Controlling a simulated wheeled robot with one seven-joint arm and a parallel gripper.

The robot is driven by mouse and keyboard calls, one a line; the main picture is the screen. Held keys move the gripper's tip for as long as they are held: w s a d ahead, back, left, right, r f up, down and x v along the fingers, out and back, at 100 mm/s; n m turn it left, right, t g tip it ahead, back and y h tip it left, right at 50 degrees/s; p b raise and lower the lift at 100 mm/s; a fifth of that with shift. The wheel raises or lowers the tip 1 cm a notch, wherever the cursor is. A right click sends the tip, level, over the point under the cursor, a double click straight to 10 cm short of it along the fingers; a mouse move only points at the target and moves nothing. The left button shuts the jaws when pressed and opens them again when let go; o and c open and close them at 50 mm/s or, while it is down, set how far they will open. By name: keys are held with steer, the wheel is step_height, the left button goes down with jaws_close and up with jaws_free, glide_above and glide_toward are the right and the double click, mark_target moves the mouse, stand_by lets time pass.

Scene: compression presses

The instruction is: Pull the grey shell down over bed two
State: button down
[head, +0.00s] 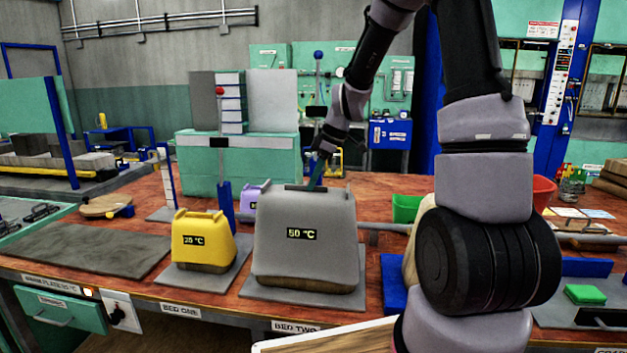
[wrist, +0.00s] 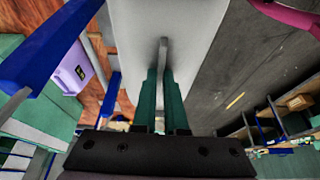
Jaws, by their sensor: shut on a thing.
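The grey shell (head: 305,225), marked 50 °C, sits over bed two (head: 302,293). A thin brown strip shows beneath its lower edge, above the bed's grey plate. My gripper (head: 318,180) is at the top of the shell. In the wrist view its green fingers (wrist: 163,92) are shut on a thin grey upright grip of the shell (wrist: 180,30). The head view does not clearly show the grip between the fingers.
A yellow shell (head: 203,240) marked 35 °C stands on bed one, just left. A purple shell (head: 250,197) is behind. A blue post (head: 226,205) stands between them. A green bin (head: 406,208) and blue block (head: 393,285) are to the right. A grey mat (head: 85,250) lies clear at left.

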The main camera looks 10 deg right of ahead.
steer(key=shift+f, duration=0.15)
steer(key=c, duration=0.9)
jaws_free()
steer(key=v, duration=1.1)
